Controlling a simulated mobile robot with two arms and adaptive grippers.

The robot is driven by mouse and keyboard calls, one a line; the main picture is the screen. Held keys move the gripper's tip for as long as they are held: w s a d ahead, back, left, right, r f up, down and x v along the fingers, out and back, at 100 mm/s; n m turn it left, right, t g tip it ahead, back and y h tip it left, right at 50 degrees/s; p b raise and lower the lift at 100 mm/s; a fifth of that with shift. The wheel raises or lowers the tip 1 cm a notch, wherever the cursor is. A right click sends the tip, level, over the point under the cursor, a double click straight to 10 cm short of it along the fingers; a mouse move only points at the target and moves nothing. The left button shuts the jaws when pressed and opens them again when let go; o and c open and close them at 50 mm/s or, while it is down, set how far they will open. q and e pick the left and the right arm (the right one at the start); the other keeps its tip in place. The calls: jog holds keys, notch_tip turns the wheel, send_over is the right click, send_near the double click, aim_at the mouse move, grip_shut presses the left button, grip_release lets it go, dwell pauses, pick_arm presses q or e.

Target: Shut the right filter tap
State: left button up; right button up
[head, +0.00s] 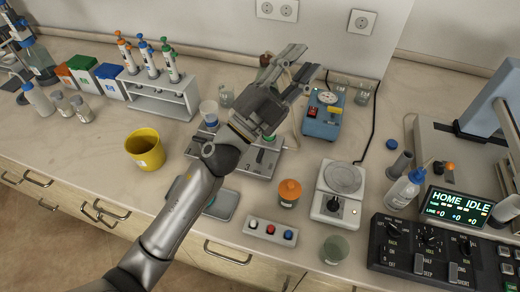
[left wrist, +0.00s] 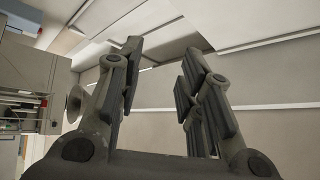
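A grey metal rack or manifold (head: 262,163) lies on the bench in the middle of the head view, largely covered by my left arm and gripper. A small dark upright part, perhaps a tap handle, shows on it below the gripper. I cannot tell which part is the right filter tap or how it is turned. My left gripper (head: 290,70) is above and beyond the manifold, over the back of the bench. In the left wrist view (left wrist: 158,85) its fingers are apart with nothing between them. My right gripper is not in view.
A blue pump-like box (head: 322,117) with a gauge stands right of the gripper.

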pick_arm(q)
jog(key=s+d+m+g+h, duration=0.4)
jog(key=s+d+m+g, duration=0.1)
jog(key=d+m+g, duration=0.5)
jog(key=m+g+y, duration=0.6)
jog(key=m+y, duration=0.2)
jog(key=y, duration=1.4)
send_near(260, 154)
notch_tip(260, 154, down, 7)
jog(key=p, duration=0.3)
jog(key=shift+f+p, duration=0.25)
jog(key=shift+p, duration=0.05)
jog(key=shift+f, duration=0.55)
